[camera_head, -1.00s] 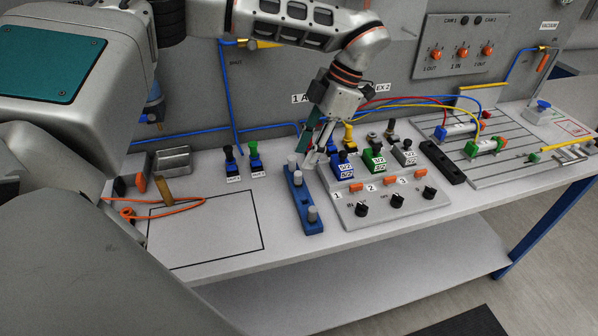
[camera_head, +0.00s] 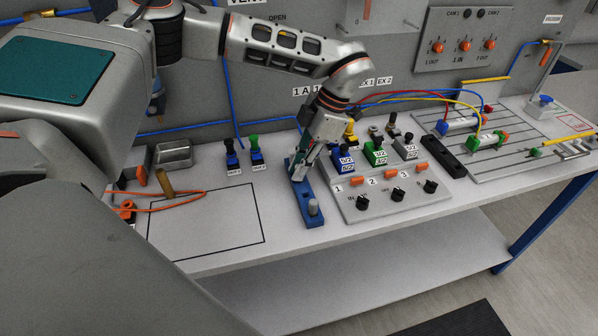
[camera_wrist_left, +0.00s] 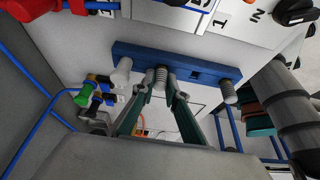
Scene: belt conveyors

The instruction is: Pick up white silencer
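A blue rack (camera_head: 308,209) lies on the bench. In the left wrist view the blue rack (camera_wrist_left: 201,72) holds a smooth white silencer (camera_wrist_left: 122,70) at its left end, a grey ribbed silencer (camera_wrist_left: 157,75) near the middle and another grey ribbed one (camera_wrist_left: 230,92) at the right end. In the head view the near-end grey silencer (camera_head: 313,208) shows; my gripper hides the white one. My left gripper (camera_head: 300,174) is low over the rack. In the left wrist view its fingers (camera_wrist_left: 158,92) are apart, close to the middle ribbed silencer; contact cannot be told. My right gripper is not in view.
A valve panel with black knobs (camera_head: 362,202) stands just right of the rack. Blue and green fittings (camera_head: 255,150) stand to the left. A metal tray (camera_head: 173,155) is behind.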

